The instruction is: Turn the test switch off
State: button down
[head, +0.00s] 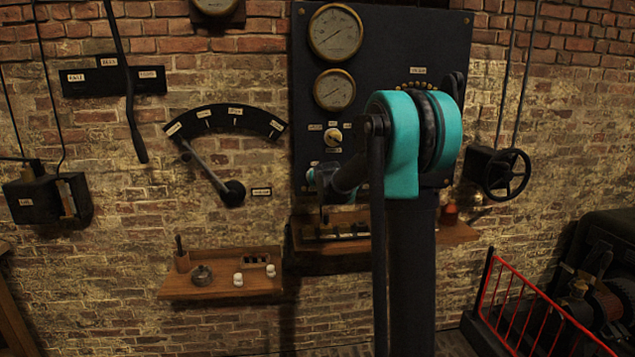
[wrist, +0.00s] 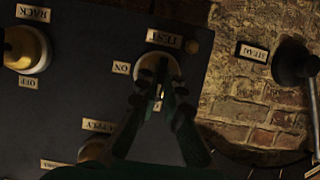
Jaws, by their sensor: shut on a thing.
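The test switch (wrist: 157,64) is a pale round brass-coloured fitting on the dark panel in the wrist view, under an upside-down TEST label (wrist: 164,39). An ON label (wrist: 121,68) sits to its left. My gripper (wrist: 160,95) has its two dark fingers at the switch, shut on its lever, which is mostly hidden between them. Which way the lever points is hard to tell. In the head view my gripper (head: 322,192) is at the panel's lower left, and the switch is hidden there.
The dark panel (head: 385,60) carries gauges and a brass knob (head: 334,137). In the wrist view a rack switch (wrist: 25,50) and a supply switch (wrist: 93,150) are close by. A wooden shelf (head: 450,236) juts out below. A lever with a dial plate (head: 225,120) is to the left.

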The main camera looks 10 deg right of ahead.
dwell(0.4)
jog(key=c, duration=1.7)
grip_release()
jog(key=shift+s, duration=0.1)
jog(key=v, duration=1.1)
jog(key=shift+s+r, duration=0.25)
jog(key=shift+s, duration=0.1)
jog(key=s+d+f+g, duration=0.1)
jog(key=s+f+g, duration=0.2)
jog(key=s+f, duration=0.6)
jog(key=s+d+f+g, duration=0.1)
jog(key=s+f+g, duration=0.2)
jog(key=s+f, duration=0.7)
jog(key=s+d+f+g, duration=0.1)
jog(key=s+f+g, duration=0.2)
jog(key=s+f, duration=0.7)
jog(key=shift+s+d, duration=0.2)
jog(key=shift+s, duration=2.5)
jog(key=shift+s+d, duration=0.15)
jog(key=shift+s, duration=2.5)
